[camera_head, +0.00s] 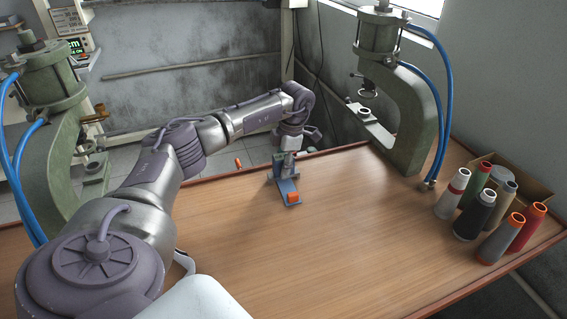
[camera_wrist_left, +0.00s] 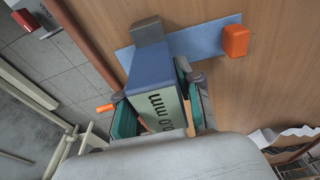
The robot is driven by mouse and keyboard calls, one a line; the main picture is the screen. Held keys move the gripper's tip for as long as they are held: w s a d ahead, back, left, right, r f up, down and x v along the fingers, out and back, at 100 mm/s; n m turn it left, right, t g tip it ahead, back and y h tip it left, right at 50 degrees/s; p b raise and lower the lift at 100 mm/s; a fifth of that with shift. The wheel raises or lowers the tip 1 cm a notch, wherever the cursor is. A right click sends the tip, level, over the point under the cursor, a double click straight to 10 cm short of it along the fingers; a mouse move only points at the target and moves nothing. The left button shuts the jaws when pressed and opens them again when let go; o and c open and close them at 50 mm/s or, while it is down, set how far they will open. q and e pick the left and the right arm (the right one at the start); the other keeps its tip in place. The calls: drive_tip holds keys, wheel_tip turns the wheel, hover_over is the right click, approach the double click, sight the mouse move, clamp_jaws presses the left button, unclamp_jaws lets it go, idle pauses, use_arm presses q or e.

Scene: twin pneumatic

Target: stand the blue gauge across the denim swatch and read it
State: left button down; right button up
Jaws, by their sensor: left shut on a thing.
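The blue gauge (camera_wrist_left: 154,66) has a blue body and a pale display face with dark characters; "mm" and a zero show, the rest is cut off. My left gripper (camera_wrist_left: 153,88) is shut on it, teal pads on both sides. In the head view my left gripper (camera_head: 285,163) is low at the table's far edge, mostly hiding the gauge. The denim swatch (camera_wrist_left: 195,42) is a flat blue strip beside the gauge, with a grey block at one end and an orange block (camera_wrist_left: 235,40) at the other. Whether the gauge touches the swatch, I cannot tell. My right gripper is not in view.
Green presses with blue hoses stand at left and right (camera_head: 405,95). Several thread cones (camera_head: 474,215) and an open box (camera_head: 525,185) are at the right. A small orange item (camera_head: 238,162) shows near the far edge. The middle of the wooden table (camera_head: 340,240) is clear.

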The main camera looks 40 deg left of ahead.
use_arm(q)
drive_tip(key=shift+f, duration=0.2)
drive_tip(key=c, duration=0.7)
unclamp_jaws()
drive_tip(key=r, duration=0.4)
drive_tip(key=w+r, duration=0.1)
drive_tip(key=r, duration=0.3)
drive_tip(key=d+r, duration=0.1)
drive_tip(key=r, duration=0.3)
drive_tip(key=shift+w, duration=0.3)
